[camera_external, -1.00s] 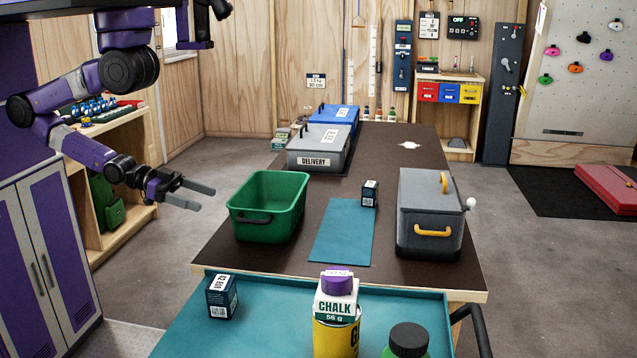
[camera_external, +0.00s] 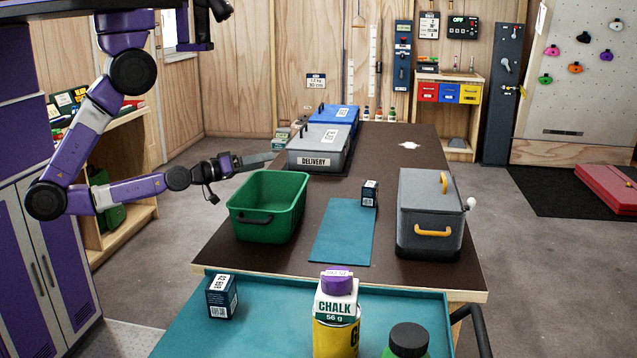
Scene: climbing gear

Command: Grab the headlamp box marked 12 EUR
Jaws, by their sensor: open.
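Two small dark boxes with white print are in view. One box (camera_external: 222,297) stands on the teal surface at the front left; it bears a price-like marking with EUR, but I cannot read the number surely. The other box (camera_external: 369,193) stands on the teal mat (camera_external: 343,238) on the brown table; its print is too small to read. My gripper (camera_external: 272,159) is open and empty, seen nearly edge-on. It is above the table's left side, behind the green bin and left of the grey DELIVERY box, away from both small boxes.
The green bin (camera_external: 267,215) stands left of the mat, and a grey lidded case (camera_external: 430,220) with yellow handles stands right. The grey DELIVERY box (camera_external: 318,150) is behind. A chalk container (camera_external: 336,305) and a dark-lidded green jar (camera_external: 408,340) stand in front.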

